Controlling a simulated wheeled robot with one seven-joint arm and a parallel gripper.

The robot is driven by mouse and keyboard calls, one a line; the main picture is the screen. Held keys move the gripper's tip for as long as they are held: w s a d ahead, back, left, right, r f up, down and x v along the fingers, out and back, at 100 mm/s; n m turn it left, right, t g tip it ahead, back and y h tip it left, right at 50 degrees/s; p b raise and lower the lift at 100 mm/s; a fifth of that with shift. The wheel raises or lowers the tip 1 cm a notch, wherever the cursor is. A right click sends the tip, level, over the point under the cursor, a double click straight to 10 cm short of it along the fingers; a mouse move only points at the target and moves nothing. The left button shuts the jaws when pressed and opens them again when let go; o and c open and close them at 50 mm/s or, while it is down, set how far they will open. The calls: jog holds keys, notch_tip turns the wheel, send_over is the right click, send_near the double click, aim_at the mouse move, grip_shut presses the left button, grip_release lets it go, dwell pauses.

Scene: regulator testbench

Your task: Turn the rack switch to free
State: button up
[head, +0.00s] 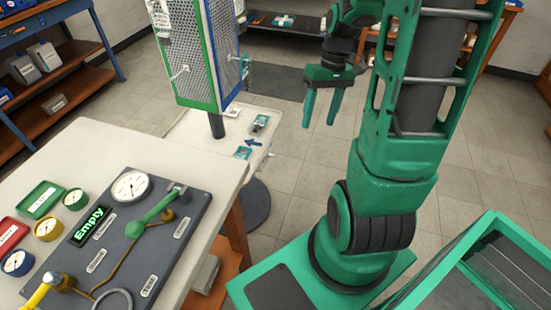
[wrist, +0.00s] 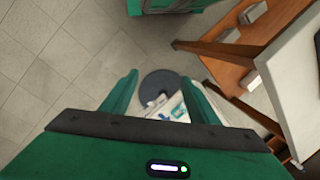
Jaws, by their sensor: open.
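A perforated rack box (head: 205,60) with green and blue frame edges stands on a dark post in the head view. A small white lever (head: 181,72) sticks out of its green-framed face. Another small fitting (head: 240,62) shows at its blue-framed side. I cannot tell which one is the rack switch, or its setting. My gripper (head: 325,107) is open and empty, right of the rack and apart from it, fingers pointing down. In the wrist view my gripper (wrist: 160,82) has nothing between its fingers; the tray and round base lie below.
A white tray (head: 190,130) with a blue arrow and small items sits under the rack. The front-left table (head: 110,135) bears a gauge panel (head: 165,245) with a green lever and an "Empty" display. Shelves (head: 60,65) stand back left.

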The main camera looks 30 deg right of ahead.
jog(key=w+d+f+n+y, duration=0.25)
jog(key=w+f, duration=0.35)
jog(key=f, duration=0.3)
jog(key=m+t+y, duration=0.2)
jog(key=t+y, duration=0.4)
jog(key=t, duration=0.9)
send_near(274, 156)
jog(key=x, duration=0.9)
jog(key=shift+f+n, duration=0.1)
jog(key=shift+n, duration=0.15)
jog(key=c, duration=1)
